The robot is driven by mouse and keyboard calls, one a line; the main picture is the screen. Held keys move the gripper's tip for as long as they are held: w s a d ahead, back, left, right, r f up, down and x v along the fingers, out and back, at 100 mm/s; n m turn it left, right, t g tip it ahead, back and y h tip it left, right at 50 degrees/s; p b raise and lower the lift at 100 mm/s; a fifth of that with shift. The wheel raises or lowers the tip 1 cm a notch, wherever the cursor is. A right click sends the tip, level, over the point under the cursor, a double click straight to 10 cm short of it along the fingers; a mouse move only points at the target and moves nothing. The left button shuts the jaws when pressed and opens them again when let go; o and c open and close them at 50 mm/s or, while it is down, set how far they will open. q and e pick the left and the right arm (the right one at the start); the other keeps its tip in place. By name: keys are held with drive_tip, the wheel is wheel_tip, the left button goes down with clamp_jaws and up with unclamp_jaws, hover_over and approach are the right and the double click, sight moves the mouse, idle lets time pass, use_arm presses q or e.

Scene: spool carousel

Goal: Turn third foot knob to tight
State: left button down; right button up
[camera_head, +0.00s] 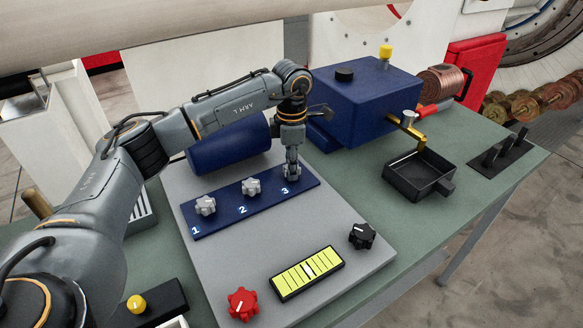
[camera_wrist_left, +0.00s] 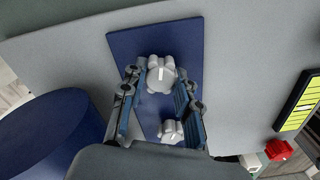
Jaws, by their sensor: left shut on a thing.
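The blue panel (camera_head: 235,214) carries a row of three grey lobed knobs marked 1, 2 and 3. My left gripper (camera_head: 291,170) points straight down over the third one, and its fingers mostly hide that knob. In the left wrist view the third foot knob (camera_wrist_left: 161,74) sits between the two fingers of my left gripper (camera_wrist_left: 160,95), with a white line on its top. The second knob (camera_wrist_left: 172,130) shows below it. The first knob (camera_head: 205,205) and the second knob (camera_head: 251,186) stand free. My right gripper is not in view.
On the grey plate (camera_head: 345,262) are a yellow level gauge (camera_head: 307,272), a red knob (camera_head: 242,303) and a black knob (camera_head: 361,236). A blue cylinder (camera_head: 228,146) lies behind the panel. A blue box (camera_head: 365,100) and a black tray (camera_head: 418,176) stand to the right.

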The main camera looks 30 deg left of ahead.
use_arm(q)
drive_tip(key=shift+m+b, duration=0.3)
drive_tip(key=shift+m, duration=0.7)
drive_tip(key=c, duration=1)
unclamp_jaws()
wheel_tip(320, 180, up, 12)
